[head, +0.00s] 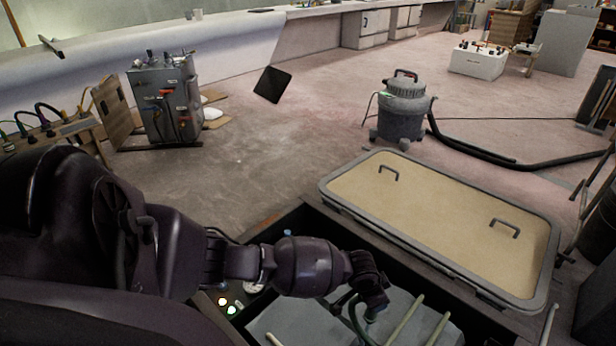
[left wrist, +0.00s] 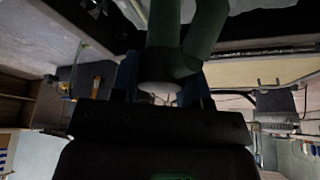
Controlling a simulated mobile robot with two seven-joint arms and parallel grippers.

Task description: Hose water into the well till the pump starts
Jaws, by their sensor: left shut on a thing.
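The well (head: 285,222) is a dark-walled opening in the floor at the bottom middle of the head view. My left arm reaches over it from the left. My left gripper (head: 373,308) points down over the well and is shut on a dark green hose (head: 357,318). In the left wrist view the green hose (left wrist: 207,32) shows thick and close, just beyond the dark gripper body. The hose's outlet is hard to make out, and I see no clear water. A pump cannot be told apart in the well, as my arm hides part of it. My right gripper is not in view.
Grey surfaces and pale pipes (head: 405,320) lie in the well. Small lit lamps (head: 223,301) show at its left. A beige hatch lid (head: 440,215) with two handles lies to the right.

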